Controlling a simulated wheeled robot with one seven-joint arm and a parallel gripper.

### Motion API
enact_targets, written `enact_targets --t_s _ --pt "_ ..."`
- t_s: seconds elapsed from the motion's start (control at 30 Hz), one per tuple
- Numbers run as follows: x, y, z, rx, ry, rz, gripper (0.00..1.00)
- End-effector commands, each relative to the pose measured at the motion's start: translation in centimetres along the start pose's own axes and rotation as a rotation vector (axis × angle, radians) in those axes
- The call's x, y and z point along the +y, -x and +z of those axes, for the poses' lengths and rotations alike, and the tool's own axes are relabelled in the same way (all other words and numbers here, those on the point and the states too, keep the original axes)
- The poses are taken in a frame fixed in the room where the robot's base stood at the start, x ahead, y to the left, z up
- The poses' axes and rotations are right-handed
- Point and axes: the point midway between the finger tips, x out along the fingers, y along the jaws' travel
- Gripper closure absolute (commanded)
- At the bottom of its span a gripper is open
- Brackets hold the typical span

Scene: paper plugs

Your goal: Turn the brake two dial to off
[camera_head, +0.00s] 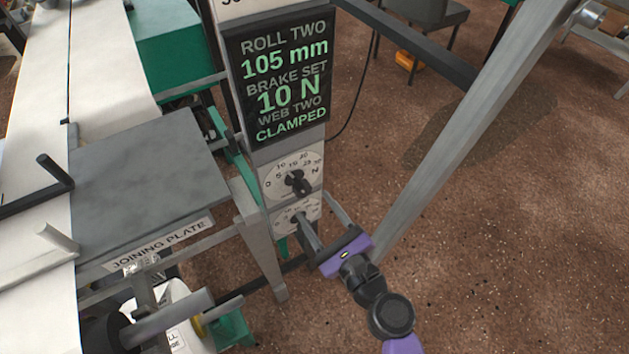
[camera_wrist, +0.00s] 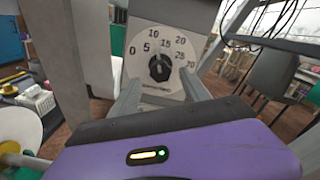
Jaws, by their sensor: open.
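The upper dial (camera_head: 275,184) is numbered from 0 up to 30 N. In the wrist view a dial face (camera_wrist: 136,46) with a black knob (camera_wrist: 159,68) lies ahead, between and beyond the open fingers of my gripper (camera_wrist: 162,90). The fingers look apart from that knob. The small print under it is unreadable, and I cannot tell its exact setting.
The display (camera_head: 283,105) above the dials reads roll two 105 mm, brake set 10 N, web two clamped. A grey joining plate (camera_head: 145,180) is left of the post.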

Motion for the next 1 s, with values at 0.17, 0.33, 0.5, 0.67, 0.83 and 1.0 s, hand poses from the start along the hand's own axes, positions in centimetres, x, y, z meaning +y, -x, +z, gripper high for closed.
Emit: enact_targets --t_s 0.17,0.33,0.5,0.67,0.83,1.0 --pt "0.0 -0.9 0.1 -0.002 -0.028 0.003 0.45" --pt "0.0 -3.4 0.1 -0.002 -0.025 0.001 0.45" --pt "0.0 -5.9 0.1 -0.002 -0.024 0.002 0.45" --pt "0.0 -7.3 0.0 0.0 -0.023 0.001 0.45" --pt "0.0 -7.8 0.0 0.0 -0.023 0.001 0.45" --pt "0.0 -7.8 0.0 0.0 -0.023 0.001 0.45"
